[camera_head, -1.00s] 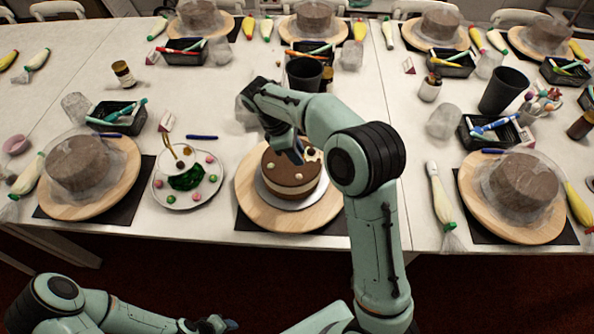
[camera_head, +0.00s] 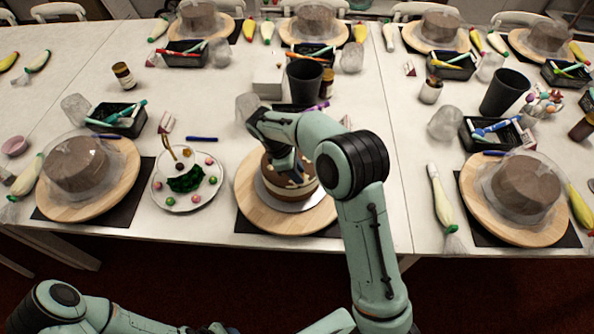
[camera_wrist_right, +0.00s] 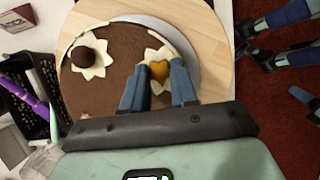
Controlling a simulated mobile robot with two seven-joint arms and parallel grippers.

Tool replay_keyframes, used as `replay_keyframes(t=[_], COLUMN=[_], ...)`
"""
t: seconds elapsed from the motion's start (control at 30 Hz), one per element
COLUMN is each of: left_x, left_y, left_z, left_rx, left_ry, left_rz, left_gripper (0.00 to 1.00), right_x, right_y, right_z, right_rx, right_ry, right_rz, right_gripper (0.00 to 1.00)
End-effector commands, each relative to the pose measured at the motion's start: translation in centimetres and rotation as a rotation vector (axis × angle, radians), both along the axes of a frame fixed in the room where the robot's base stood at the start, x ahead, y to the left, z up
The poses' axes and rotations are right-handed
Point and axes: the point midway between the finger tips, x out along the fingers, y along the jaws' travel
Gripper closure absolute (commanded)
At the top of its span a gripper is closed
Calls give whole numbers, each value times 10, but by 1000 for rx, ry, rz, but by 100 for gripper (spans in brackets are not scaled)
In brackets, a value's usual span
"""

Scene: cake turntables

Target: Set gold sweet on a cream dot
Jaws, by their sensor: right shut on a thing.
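The gold sweet (camera_wrist_right: 158,71) is a small heart-like piece between the fingertips of my right gripper (camera_wrist_right: 159,75), which is shut on it. It is over a pale cream dot (camera_wrist_right: 152,53) on the brown cake top (camera_wrist_right: 112,88); whether it touches the cream I cannot tell. In the head view my right gripper (camera_head: 284,166) is low over the cake (camera_head: 275,184), and the arm hides part of it. A dark round sweet (camera_wrist_right: 83,54) sits on another cream dot (camera_wrist_right: 95,72). My left gripper (camera_head: 218,328) is at the bottom edge, away from the cake, its jaws unclear.
The cake stands on a wooden turntable (camera_head: 259,213). A plate with sweets (camera_head: 175,202) is to its left. A black tray (camera_wrist_right: 20,95) with a purple pen is close behind the cake. Covered cakes (camera_head: 78,164) (camera_head: 525,185) stand on either side.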

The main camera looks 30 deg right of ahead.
Motion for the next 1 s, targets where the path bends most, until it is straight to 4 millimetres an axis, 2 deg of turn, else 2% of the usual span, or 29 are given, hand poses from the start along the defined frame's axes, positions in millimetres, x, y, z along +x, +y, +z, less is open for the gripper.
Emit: replay_keyframes(t=[0.03, 0.07, 0.1, 0.13, 0.4, 0.53, 1.0], left_x=[-1, 0, 0, 0, 0, 2, 28], left_y=[0, 0, 0, 0, 0, 0, 0], left_z=[-1, -1, 0, 0, 0, 2, 24], left_rx=[0, 0, 0, 0, 0, 0, 0], left_ry=[1, 1, 0, 1, 0, -2, -31], left_rz=[0, 0, 0, 0, 0, 0, 0], left_gripper=[57, 57, 57, 57, 57, 57, 57], right_x=[-1, 0, 0, 0, 0, 2, 22], right_y=[0, 0, 0, 0, 0, 2, 32], right_z=[-3, -2, -2, -2, -1, 8, 95], right_rx=[0, 0, 0, 0, 0, 1, 0], right_ry=[2, 2, 2, 2, 1, -3, -5], right_rz=[1, 1, 1, 1, 0, 1, 1], right_gripper=[100, 63, 50, 47, 47, 47, 47])
